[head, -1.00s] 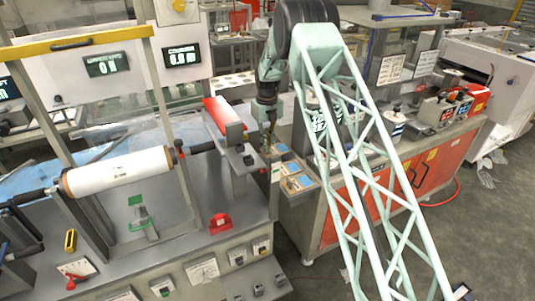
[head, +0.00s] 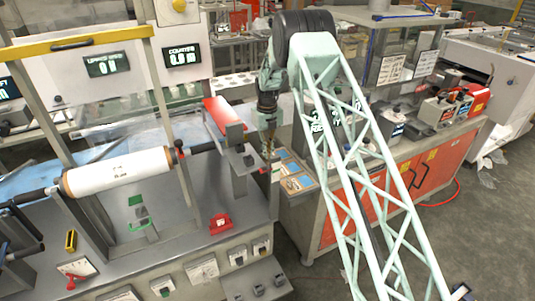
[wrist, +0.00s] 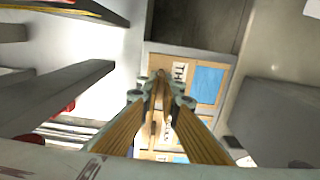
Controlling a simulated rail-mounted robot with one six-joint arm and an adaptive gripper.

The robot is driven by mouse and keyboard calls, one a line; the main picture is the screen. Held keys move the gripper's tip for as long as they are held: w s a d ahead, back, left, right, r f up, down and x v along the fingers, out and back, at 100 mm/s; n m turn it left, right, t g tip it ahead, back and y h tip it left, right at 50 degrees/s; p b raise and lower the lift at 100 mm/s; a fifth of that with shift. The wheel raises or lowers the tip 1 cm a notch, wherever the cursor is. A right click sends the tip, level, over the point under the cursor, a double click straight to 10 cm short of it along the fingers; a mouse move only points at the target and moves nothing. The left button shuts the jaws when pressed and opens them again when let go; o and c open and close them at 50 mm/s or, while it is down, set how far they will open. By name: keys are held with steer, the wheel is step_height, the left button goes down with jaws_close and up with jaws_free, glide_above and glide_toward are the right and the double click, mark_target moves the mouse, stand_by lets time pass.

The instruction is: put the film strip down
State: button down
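My gripper (head: 268,148) points down over the left end of the orange-fronted bench, just right of the grey machine's edge. In the wrist view its two striped amber fingers (wrist: 161,84) come together at the tips. A thin tan strip, which looks like the film strip (wrist: 160,92), stands edge-on between the tips; most of it is hidden. Beyond the tips is a labelled tray with blue panels (wrist: 208,84). The tray also shows in the head view (head: 299,184), below and right of my gripper. I cannot tell the gap to it.
A white roll (head: 118,172) sits on the machine at left. A red-topped block (head: 222,112) stands close left of my gripper. Bottles and boxes stand farther back on the orange-fronted bench (head: 395,190). Open floor lies in front of that bench.

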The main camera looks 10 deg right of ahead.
steer(key=shift+f, duration=0.15)
steer(key=c, duration=2.9)
jaws_free()
steer(key=shift+r, duration=0.2)
steer(key=shift+r, duration=5.95)
steer(key=shift+r, duration=0.1)
